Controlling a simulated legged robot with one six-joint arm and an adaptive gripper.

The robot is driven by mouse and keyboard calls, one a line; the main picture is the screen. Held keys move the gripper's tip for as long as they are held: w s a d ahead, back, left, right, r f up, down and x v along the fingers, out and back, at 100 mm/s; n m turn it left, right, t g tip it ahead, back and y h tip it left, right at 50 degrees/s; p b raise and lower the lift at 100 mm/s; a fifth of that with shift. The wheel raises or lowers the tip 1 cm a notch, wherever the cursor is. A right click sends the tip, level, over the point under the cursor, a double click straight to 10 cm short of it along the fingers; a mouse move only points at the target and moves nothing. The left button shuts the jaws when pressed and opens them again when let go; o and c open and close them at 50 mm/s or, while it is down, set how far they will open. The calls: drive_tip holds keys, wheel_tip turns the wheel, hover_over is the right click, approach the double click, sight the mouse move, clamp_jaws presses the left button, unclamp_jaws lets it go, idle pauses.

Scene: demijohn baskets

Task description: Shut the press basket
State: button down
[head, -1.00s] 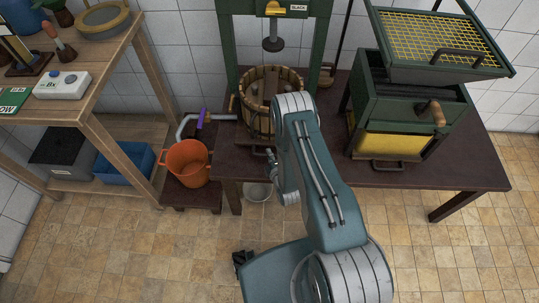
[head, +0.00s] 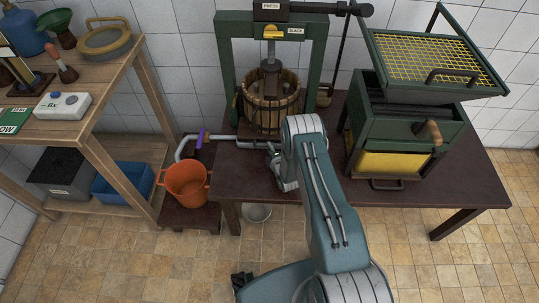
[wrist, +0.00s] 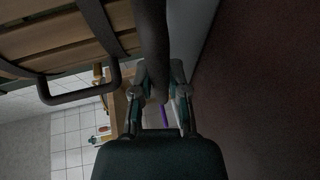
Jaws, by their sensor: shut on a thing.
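The press basket (head: 270,112), made of brown wooden staves with dark hoops, stands inside the green press frame (head: 226,75). The press screw hangs down over its opening. My gripper (head: 273,158) is low in front of the basket, above the dark table. In the wrist view my gripper (wrist: 157,82) is shut on a dark bar (wrist: 152,45) that runs down between the fingers. Basket staves (wrist: 50,42) and a dark loop handle (wrist: 80,98) show to its left. Where the bar joins the basket is out of view, and I cannot tell whether the basket's seam is closed.
A green unit (head: 405,125) with a yellow mesh tray stands on the table's right. An orange bucket (head: 186,186) sits under a grey pipe with a purple grip (head: 200,138) at left. Shelves (head: 110,100) stand further left. The table's right front (head: 455,185) is clear.

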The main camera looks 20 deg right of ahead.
drive_tip(key=c, duration=0.6)
unclamp_jaws()
drive_tip(key=shift+s+a+f, duration=0.1)
drive_tip(key=shift+s+f, duration=0.05)
drive_tip(key=shift+f, duration=0.15)
drive_tip(key=shift+c, duration=0.2)
drive_tip(key=shift+r, duration=0.1)
drive_tip(key=v, duration=1.2)
drive_tip(key=shift+r, duration=0.1)
